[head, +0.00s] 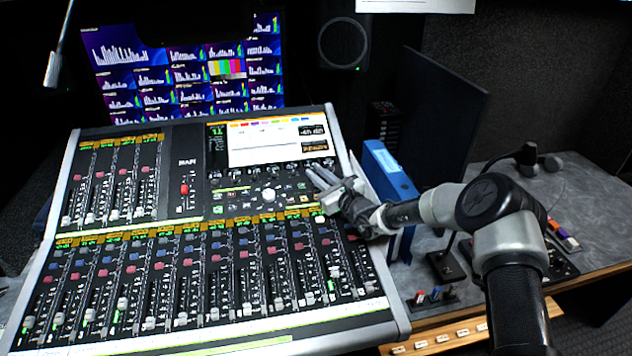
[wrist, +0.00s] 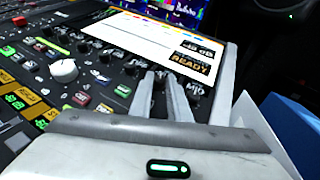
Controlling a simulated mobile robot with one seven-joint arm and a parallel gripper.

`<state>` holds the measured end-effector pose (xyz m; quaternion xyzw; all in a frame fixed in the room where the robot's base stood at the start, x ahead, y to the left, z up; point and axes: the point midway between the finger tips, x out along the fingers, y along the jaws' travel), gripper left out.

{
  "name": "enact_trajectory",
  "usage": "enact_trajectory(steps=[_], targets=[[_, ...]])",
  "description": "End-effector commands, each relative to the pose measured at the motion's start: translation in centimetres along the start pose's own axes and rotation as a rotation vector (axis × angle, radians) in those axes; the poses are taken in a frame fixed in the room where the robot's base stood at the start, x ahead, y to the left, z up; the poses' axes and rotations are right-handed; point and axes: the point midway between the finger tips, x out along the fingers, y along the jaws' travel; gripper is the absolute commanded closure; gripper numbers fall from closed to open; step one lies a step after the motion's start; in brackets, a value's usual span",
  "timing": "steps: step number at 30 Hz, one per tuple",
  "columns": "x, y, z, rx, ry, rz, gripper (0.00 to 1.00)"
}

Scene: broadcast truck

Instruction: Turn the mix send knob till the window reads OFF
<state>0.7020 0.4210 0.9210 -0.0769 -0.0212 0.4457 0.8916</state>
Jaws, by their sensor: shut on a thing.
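My gripper (head: 314,174) reaches over the upper right of the mixing console (head: 338,119), at the right end of the row of small dark knobs below its screen. In the wrist view my gripper (wrist: 168,80) has its two fingers close together on a small dark knob, the mix send knob, mostly hidden between the fingertips. A label beside it seems to start with "MI". The readout window (wrist: 203,47) at the screen's right side shows a value ending in dB, its digits hard to read. An orange box below it reads READY (wrist: 191,63).
A large white knob (wrist: 64,71) and small coloured buttons lie left of the fingers. Console faders fill the front. A blue binder (head: 389,172) stands close to the console's right edge, beside my arm. A dark panel (head: 440,112) stands behind it.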

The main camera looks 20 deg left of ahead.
Motion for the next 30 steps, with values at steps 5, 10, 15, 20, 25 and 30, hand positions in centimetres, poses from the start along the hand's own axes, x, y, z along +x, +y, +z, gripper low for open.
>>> enact_trajectory(steps=[5, 10, 15, 20, 25, 30], targets=[[0.0, -0.25, -0.31, -0.031, 0.0, 0.065, 1.0], [-0.02, -0.28, -0.15, -0.043, 0.0, 0.098, 1.0], [-0.02, -0.31, -0.03, -0.044, 0.001, 0.106, 1.0], [-0.01, -0.3, -0.01, -0.044, 0.0, 0.106, 1.0], [-0.01, -0.3, 0.0, -0.044, 0.0, 0.106, 0.7], [0.0, -0.28, 0.01, -0.044, 0.0, 0.106, 0.66]])
